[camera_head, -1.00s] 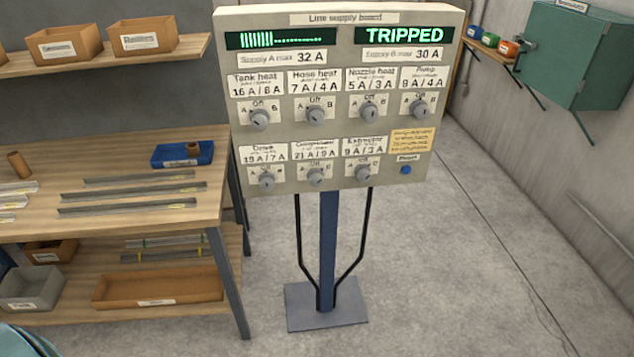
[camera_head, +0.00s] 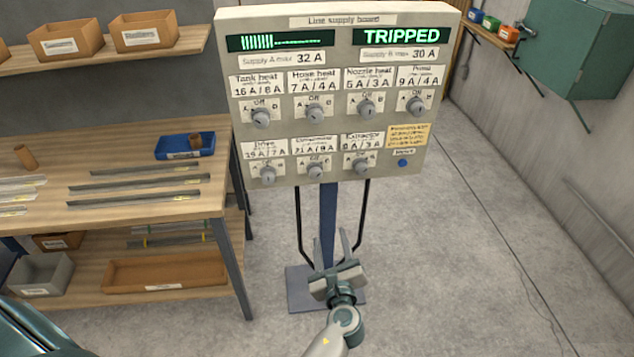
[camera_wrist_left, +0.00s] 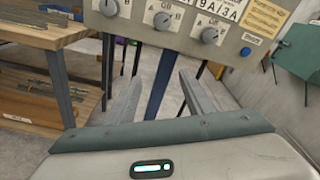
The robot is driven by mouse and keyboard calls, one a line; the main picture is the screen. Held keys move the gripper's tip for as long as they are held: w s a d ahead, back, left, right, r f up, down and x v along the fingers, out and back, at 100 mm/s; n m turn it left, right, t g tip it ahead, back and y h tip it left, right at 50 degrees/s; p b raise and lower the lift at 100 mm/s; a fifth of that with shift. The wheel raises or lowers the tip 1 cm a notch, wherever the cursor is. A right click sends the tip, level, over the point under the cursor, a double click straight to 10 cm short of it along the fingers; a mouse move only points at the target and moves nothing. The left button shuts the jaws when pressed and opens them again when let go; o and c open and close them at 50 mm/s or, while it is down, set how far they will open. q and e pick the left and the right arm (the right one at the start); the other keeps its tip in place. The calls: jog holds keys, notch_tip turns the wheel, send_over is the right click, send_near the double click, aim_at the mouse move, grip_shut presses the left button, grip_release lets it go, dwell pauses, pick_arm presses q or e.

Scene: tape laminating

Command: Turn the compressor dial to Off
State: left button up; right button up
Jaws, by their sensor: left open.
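The compressor dial (camera_head: 315,170) is a round grey knob, the middle one in the lower row of the line supply board (camera_head: 437,110). Its marks are A, Off and B; I cannot tell which one it points to. It also shows at the top of the left wrist view (camera_wrist_left: 162,20). My left gripper (camera_head: 337,242) is open and empty, below the board and in front of its post, with its fingers pointing up toward the lower row. A gap separates it from the dial. My right gripper is not in view.
The dryer dial (camera_head: 268,174) and extractor dial (camera_head: 361,167) flank it, with several dials above. A blue reset button (camera_head: 403,163) is at lower right. The display (camera_head: 402,36) reads TRIPPED.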

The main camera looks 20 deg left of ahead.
aim_at(316, 176)
pick_arm(q)
notch_tip(316, 176, up, 6)
jog(key=y, duration=0.1)
jog(key=shift+a+r+y, duration=0.2)
jog(key=shift+a+y, duration=0.2)
jog(key=shift+a, duration=0.05)
jog(key=shift+w+m, duration=0.2)
jog(key=shift+m, duration=0.1)
jog(key=b+x, duration=0.1)
jog(key=x, duration=0.4)
jog(key=b+x, duration=0.1)
jog(key=x, duration=0.5)
jog(key=b+x, duration=0.1)
jog(key=x, duration=0.5)
jog(key=shift+w+r, duration=0.2)
jog(key=shift+r, duration=0.05)
jog(key=c, duration=1)
